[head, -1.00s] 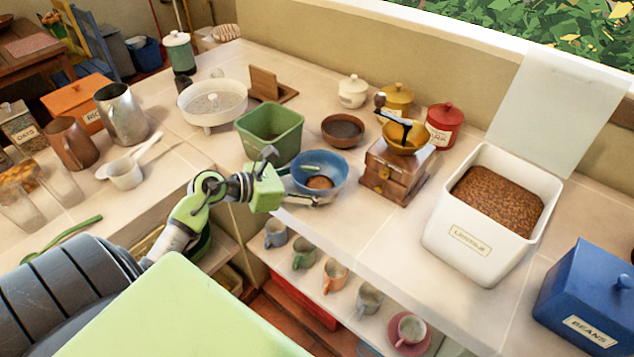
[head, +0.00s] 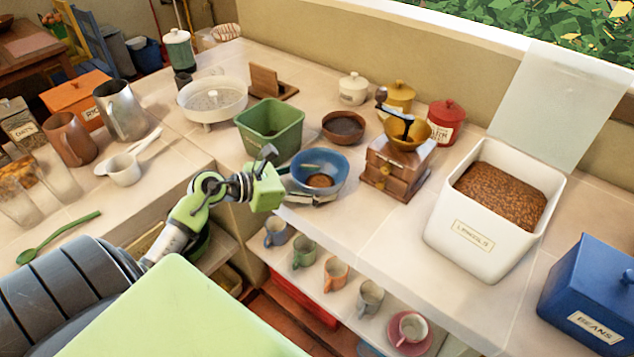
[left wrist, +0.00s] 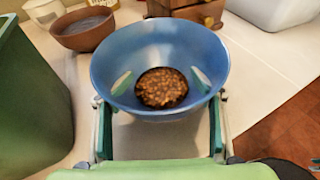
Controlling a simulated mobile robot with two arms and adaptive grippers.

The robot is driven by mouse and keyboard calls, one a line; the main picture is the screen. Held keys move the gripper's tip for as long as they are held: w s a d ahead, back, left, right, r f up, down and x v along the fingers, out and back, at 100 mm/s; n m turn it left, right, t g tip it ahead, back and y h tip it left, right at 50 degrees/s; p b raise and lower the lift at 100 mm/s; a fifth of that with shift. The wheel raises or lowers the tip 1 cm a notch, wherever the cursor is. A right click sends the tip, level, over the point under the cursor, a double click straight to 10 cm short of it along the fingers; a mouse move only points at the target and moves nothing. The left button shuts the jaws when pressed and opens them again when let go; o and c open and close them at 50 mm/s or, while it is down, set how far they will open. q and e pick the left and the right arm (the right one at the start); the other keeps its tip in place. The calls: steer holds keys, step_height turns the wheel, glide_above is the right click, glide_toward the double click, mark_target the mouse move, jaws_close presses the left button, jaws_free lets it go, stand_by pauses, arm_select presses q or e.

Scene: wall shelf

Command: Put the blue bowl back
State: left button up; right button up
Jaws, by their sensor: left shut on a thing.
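The blue bowl (head: 322,164) is over the counter near its front edge, with brown contents (left wrist: 162,87) in its bottom. My left gripper (head: 290,182) is shut on the bowl. In the left wrist view the fingers (left wrist: 160,108) reach along both sides of the blue bowl (left wrist: 158,42). The bowl looks upright. I cannot tell whether its base touches the counter.
A green bin (head: 268,132) stands left of the bowl. A brown bowl (head: 344,128) is behind it, and a wooden grinder (head: 396,166) stands to its right. A white lentil container (head: 470,238) is further right. Several mugs (head: 336,272) sit on the shelf below.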

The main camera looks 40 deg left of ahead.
arm_select(q)
steer(key=shift+s+d+f+g, duration=0.1)
steer(key=shift+s+f+g, duration=0.05)
steer(key=shift+f, duration=0.35)
steer(key=shift+s+f+g, duration=0.15)
steer(key=shift+f, duration=0.3)
steer(key=o, duration=2.2)
steer(key=shift+w+d, duration=0.2)
steer(key=shift+f, duration=0.1)
steer(key=v, duration=0.6)
steer(key=r+v, duration=0.1)
steer(key=v, duration=0.5)
steer(key=shift+w+r, duration=0.1)
steer(key=shift+r, duration=0.05)
